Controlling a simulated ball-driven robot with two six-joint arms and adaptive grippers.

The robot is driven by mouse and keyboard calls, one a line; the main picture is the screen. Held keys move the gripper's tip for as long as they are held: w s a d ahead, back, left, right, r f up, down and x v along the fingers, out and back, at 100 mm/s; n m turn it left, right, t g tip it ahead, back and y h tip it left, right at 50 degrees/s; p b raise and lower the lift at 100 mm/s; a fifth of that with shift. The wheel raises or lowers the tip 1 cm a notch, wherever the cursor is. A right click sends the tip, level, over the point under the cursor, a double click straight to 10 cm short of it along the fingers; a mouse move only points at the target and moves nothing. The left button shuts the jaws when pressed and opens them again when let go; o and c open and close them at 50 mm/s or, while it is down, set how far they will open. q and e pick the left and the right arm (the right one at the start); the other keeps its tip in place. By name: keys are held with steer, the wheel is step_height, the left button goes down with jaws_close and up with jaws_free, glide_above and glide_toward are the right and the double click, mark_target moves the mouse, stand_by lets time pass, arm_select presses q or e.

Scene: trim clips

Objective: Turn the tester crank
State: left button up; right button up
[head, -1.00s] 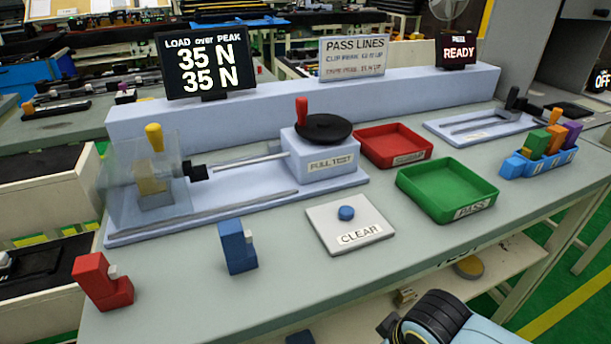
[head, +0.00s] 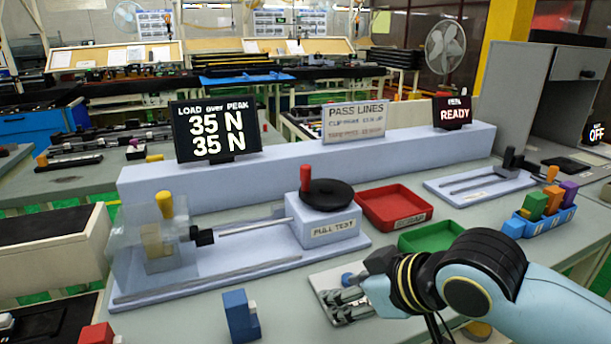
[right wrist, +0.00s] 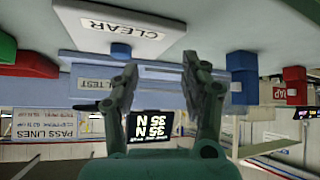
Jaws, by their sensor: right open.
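The tester crank is a black disc (head: 327,195) with an upright red knob (head: 305,178) on the PULL TEST block (head: 328,229). The clamp end with the yellow knob (head: 165,204) stands at the tester's left behind a clear guard. My right gripper (head: 342,300) is open and empty over the CLEAR plate (head: 325,278), in front of the crank and apart from it. In the upside-down right wrist view, the open fingers (right wrist: 160,70) frame the load display. The blue CLEAR button (head: 347,279) shows beside the fingers. My left gripper is not in view.
The load display (head: 216,130) reads 35 N twice; another sign (head: 453,112) reads READY. The red tray (head: 394,208) and the green tray (head: 432,236), partly hidden by my arm, lie right of the tester. A blue clip (head: 240,315) and a red clip (head: 96,334) stand in front.

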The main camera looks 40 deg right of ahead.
mark_target(310, 172)
steer(key=w+d+r+t, duration=0.1)
steer(key=w, duration=0.1)
steer(key=w+d+r+t+y, duration=0.1)
steer(key=w+t, duration=0.1)
steer(key=w, duration=0.1)
steer(key=w+d+r+t, duration=0.1)
steer(key=w+d, duration=0.1)
steer(key=w, duration=0.1)
steer(key=shift+r+t, duration=0.25)
steer(key=shift+t, duration=0.05)
steer(key=w+d+r+t, duration=0.4)
steer(key=d+r, duration=0.2)
steer(key=shift+y, duration=0.4)
steer(key=w+b, duration=0.3)
steer(key=w+a+b, duration=0.1)
steer(key=w+b, duration=0.1)
steer(key=w, duration=0.1)
steer(key=w+a+b, duration=0.1)
steer(key=w+b, duration=0.2)
steer(key=w, duration=0.1)
steer(key=shift+f+b, duration=0.2)
steer(key=shift+b, duration=0.15)
steer(key=shift+w+r, duration=0.1)
steer(key=shift+w, duration=0.2)
jaws_close()
